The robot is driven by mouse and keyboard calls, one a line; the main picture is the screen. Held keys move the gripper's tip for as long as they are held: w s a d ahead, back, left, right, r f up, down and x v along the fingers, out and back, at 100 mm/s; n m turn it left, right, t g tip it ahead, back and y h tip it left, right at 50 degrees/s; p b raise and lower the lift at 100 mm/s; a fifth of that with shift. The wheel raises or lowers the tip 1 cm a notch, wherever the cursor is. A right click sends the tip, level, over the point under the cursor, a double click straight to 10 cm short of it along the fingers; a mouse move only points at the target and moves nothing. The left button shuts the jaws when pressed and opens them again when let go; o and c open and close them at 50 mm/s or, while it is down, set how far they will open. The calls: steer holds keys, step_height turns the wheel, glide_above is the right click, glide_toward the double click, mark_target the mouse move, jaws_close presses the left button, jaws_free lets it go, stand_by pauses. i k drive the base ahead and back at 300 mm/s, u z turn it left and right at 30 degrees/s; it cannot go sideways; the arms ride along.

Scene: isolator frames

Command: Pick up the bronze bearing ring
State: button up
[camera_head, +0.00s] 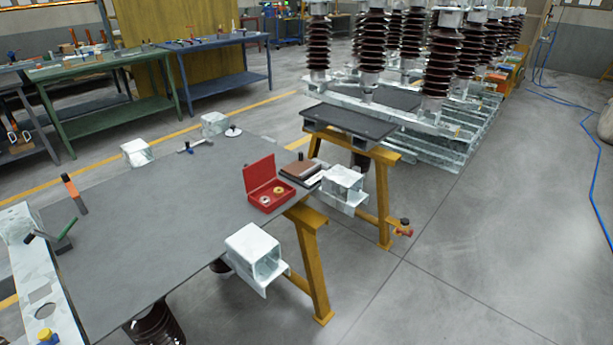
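A small yellowish ring (279,190), which looks like the bronze bearing ring, lies inside an open red box (268,207). A paler ring-like piece (265,199) lies beside it in the box. The box stands near the right edge of the grey table (160,215), with its lid (259,173) raised at the back left. Both pieces are very small here, so their exact shape and metal are hard to tell. My gripper is not in view.
Dark and brown flat items (300,171) lie just right of the box. White metal blocks (254,252) stand at the table's edges. Tools with orange (70,187) and green (65,232) handles lie at left. The table's middle is clear. Yellow trestle legs (314,262) stand at right.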

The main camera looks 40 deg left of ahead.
mark_target(278, 192)
steer(key=i, duration=0.55)
steer(key=u, duration=2.3)
steer(key=i, duration=1.5)
